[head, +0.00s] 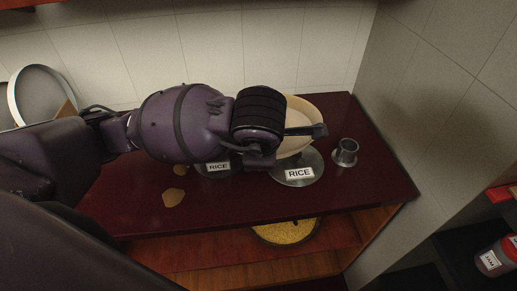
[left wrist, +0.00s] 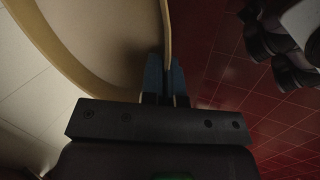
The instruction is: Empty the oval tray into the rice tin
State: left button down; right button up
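The cream oval tray (head: 303,106) is in the air over the right-hand part of the dark red shelf, partly hidden behind my left gripper (head: 305,131). In the left wrist view my left gripper (left wrist: 165,78) is shut on the rim of the tray (left wrist: 92,80), one finger on each side. The tray looks tilted; I see no contents in its visible part. A round grey metal tin with a RICE label (head: 299,174) stands below the tray, its upper part hidden. A second RICE label (head: 218,167) shows under my arm, its holder mostly hidden. My right gripper is not in view.
A small metal cup (head: 346,152) stands right of the tin. Flat tan patches (head: 173,197) lie on the shelf (head: 130,205) at left. A pan of yellow grains (head: 285,231) sits on the lower shelf. A labelled jar (head: 492,259) is at far right. Tiled walls close the back and right.

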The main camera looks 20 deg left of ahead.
pick_arm(q)
jog(key=shift+r, duration=0.2)
jog(key=shift+r+p, duration=0.5)
jog(key=shift+r, duration=0.25)
jog(key=shift+r+p, duration=0.5)
jog(key=shift+r, duration=0.45)
jog(key=shift+r+p, duration=0.45)
jog(key=shift+r, duration=0.7)
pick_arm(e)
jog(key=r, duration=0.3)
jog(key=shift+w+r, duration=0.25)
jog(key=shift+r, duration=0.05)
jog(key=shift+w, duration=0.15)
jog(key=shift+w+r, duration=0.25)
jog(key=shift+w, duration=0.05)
